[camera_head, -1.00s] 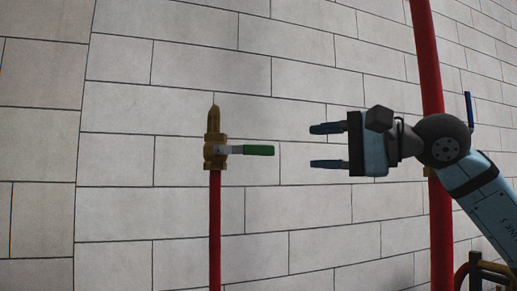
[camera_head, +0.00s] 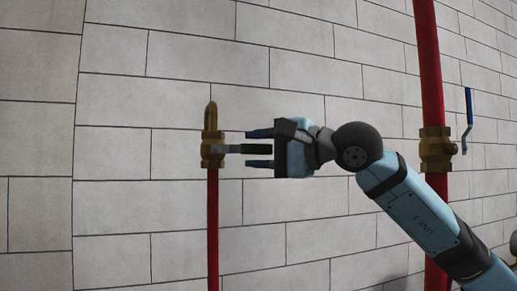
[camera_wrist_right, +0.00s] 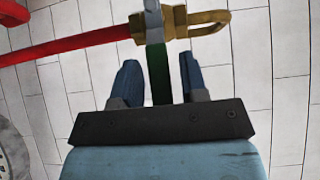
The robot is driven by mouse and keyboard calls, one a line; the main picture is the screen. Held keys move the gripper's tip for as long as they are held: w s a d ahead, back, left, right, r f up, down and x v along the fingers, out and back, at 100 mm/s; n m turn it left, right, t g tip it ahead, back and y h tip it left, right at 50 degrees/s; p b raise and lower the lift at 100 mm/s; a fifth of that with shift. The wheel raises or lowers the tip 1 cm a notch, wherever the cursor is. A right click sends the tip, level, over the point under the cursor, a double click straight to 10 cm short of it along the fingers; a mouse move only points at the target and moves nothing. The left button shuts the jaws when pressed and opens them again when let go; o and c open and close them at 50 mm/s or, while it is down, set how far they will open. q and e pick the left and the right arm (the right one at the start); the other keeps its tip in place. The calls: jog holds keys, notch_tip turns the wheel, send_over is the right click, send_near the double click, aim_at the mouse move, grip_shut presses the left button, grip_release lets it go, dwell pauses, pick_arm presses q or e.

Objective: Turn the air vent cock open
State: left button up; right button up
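The air vent cock (camera_head: 212,148) is a brass valve on top of a thin red pipe, left of centre in the head view. Its lever with a green grip (camera_head: 250,148) points right, level. My right gripper (camera_head: 260,148) is open, with one blue finger above the lever and one below. In the right wrist view, the green grip (camera_wrist_right: 159,80) lies between the two fingers (camera_wrist_right: 160,85), with gaps on both sides. The brass body (camera_wrist_right: 180,22) is just beyond the fingertips. My left gripper is not in view.
A thicker red pipe (camera_head: 428,70) stands at the right with a brass valve (camera_head: 435,149) and a blue lever (camera_head: 468,115). My right arm passes in front of this pipe lower down. A pale block wall (camera_head: 120,220) lies behind everything. The space left of the cock is clear.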

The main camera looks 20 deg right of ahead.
grip_shut()
